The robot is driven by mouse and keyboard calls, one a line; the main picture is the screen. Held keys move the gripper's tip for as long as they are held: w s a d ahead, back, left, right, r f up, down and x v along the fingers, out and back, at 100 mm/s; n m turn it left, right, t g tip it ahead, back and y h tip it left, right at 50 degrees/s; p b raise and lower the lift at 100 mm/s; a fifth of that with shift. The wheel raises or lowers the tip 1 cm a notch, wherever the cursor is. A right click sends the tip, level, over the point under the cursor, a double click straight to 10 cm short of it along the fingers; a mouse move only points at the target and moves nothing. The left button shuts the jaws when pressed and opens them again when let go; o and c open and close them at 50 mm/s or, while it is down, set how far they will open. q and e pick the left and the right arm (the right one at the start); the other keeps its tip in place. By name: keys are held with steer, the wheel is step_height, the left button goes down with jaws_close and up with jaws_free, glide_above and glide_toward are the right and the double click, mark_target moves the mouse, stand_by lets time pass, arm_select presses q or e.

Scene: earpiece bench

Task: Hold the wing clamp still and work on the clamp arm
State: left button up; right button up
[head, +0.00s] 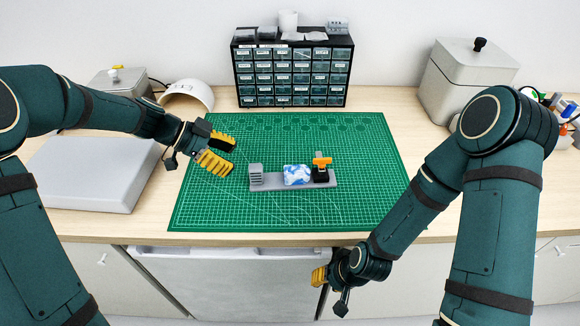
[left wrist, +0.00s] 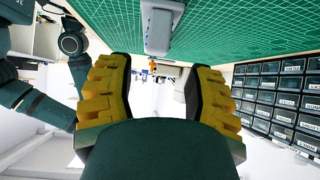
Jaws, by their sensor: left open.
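The wing clamp (head: 322,175) is a black block at the right end of a grey base plate (head: 270,186) on the green mat. Its orange clamp arm (head: 322,160) sits on top. A blue-and-white block (head: 298,175) lies beside it on the plate, and a grey ribbed block (head: 256,175) stands at the left end. My left gripper (head: 219,155) is open and empty, up and left of the plate and apart from it. Its spread yellow fingers also show in the left wrist view (left wrist: 157,80). My right gripper (head: 322,277) hangs before the bench front; its fingers are mostly hidden.
The green mat (head: 200,205) has free room around the plate. A drawer cabinet (head: 292,75) stands behind it. A flat grey box (head: 90,172) lies at the left, a white curved shell (head: 188,95) behind it. A lidded grey bin (head: 465,75) stands at the back right.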

mark_target(256, 171)
arm_select(q)
steer(key=shift+s+x, duration=0.2)
steer(key=shift+x, duration=3.7)
jaws_close()
